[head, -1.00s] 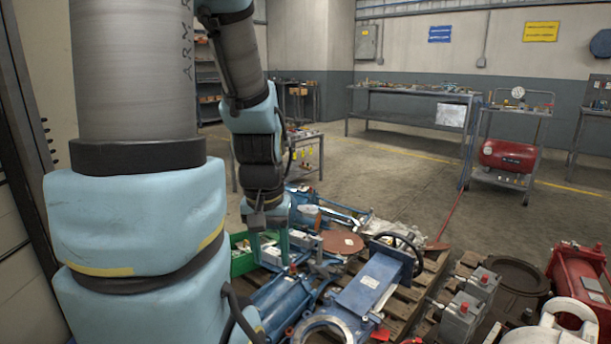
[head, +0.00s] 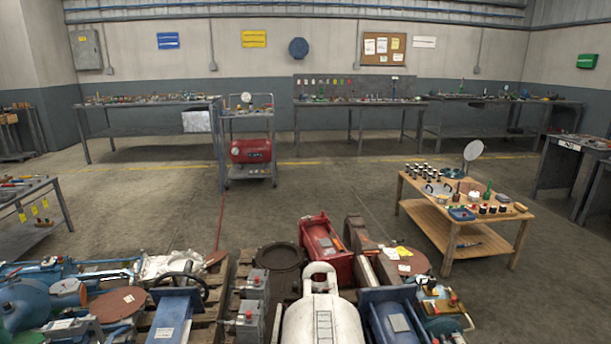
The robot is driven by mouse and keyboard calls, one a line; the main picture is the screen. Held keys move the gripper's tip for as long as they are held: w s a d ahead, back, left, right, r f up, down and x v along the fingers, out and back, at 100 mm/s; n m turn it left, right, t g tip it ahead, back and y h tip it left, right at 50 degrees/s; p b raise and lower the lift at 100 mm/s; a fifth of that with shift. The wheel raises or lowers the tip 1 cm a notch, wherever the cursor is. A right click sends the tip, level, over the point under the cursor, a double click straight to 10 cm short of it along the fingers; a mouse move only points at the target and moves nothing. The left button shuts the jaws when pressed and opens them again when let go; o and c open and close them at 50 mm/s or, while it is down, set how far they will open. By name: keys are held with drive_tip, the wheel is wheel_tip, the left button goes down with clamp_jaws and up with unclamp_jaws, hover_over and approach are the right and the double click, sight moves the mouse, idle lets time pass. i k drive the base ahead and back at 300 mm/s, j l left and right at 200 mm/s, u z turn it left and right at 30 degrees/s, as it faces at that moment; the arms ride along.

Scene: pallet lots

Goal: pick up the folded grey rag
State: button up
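I cannot make out a folded grey rag for certain. A crumpled whitish cloth-like thing (head: 168,264) lies among the machine parts at the left of the pallets, beside a dark handwheel (head: 182,287). My gripper is out of the head view.
Pallets with valves, pumps and a red housing (head: 325,248) fill the foreground. A wooden table (head: 447,236) with jars and pans stands at the right. A trolley (head: 249,178) carries a red tank. Open floor lies between them.

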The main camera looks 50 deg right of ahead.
sight(502, 197)
drive_tip(key=l+z, duration=0.1)
drive_tip(key=z, duration=1.85)
drive_tip(key=i+l+z, duration=0.25)
drive_tip(key=l+z, duration=0.2)
drive_tip(key=l, duration=0.3)
drive_tip(key=i+l+z, duration=0.3)
drive_tip(key=l+z, duration=0.2)
drive_tip(key=l, duration=0.2)
drive_tip(key=i+l+z, duration=1.05)
drive_tip(key=i+z, duration=0.35)
drive_tip(key=i+u, duration=0.2)
drive_tip(key=i, duration=0.45)
drive_tip(key=i+u, duration=0.25)
drive_tip(key=i, duration=0.4)
drive_tip(key=i+l+u, duration=0.2)
drive_tip(key=i, duration=0.45)
